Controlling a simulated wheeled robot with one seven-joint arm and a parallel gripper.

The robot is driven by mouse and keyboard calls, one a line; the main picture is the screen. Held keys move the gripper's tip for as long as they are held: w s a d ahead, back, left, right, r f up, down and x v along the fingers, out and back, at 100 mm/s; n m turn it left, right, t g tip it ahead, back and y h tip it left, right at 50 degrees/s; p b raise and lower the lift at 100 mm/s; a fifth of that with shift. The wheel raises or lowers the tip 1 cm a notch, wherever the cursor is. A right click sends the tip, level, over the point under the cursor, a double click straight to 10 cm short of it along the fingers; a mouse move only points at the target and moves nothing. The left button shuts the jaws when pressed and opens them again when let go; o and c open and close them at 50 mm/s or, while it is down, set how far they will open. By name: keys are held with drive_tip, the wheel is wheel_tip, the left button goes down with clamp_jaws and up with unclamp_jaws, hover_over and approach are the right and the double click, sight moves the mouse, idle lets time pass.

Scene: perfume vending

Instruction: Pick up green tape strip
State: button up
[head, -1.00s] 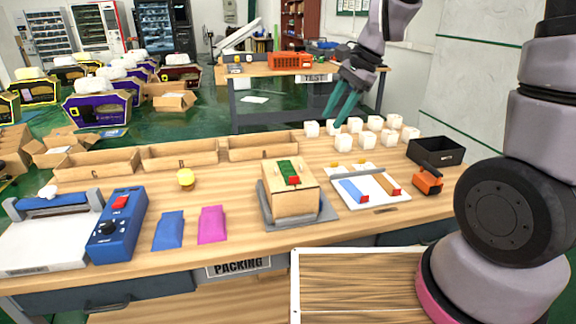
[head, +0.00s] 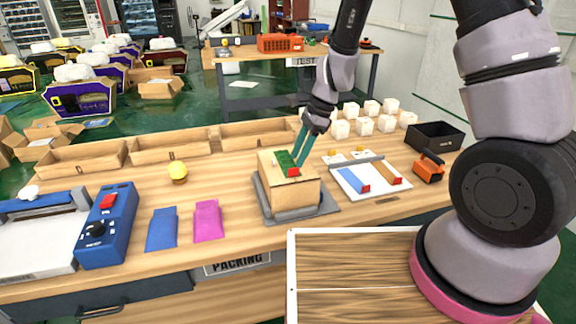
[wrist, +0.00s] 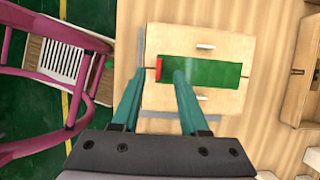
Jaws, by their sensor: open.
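The green tape strip (head: 284,160) lies flat on top of a light wooden box (head: 294,194), with a red end (head: 293,172) toward the front. In the wrist view the strip (wrist: 210,73) runs across the box top, its red end (wrist: 158,69) at the left. My gripper (head: 298,164) is open and empty, its teal fingers pointing down at the strip. In the wrist view the gripper's fingertips (wrist: 160,73) appear on either side of the red end. I cannot tell whether they touch the strip or hover just above it.
The box stands on a grey plate (head: 322,210). A white board (head: 350,188) with blue and orange strips lies to its right, white cubes (head: 365,126) behind. A pink and a blue packet, a yellow object and wooden trays (head: 170,149) are to the left.

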drive_tip(key=x, duration=0.4)
drive_tip(key=shift+d+f, duration=0.1)
drive_tip(key=shift+d, duration=0.15)
clamp_jaws()
wheel_tip(320, 180, up, 15)
idle(1.2)
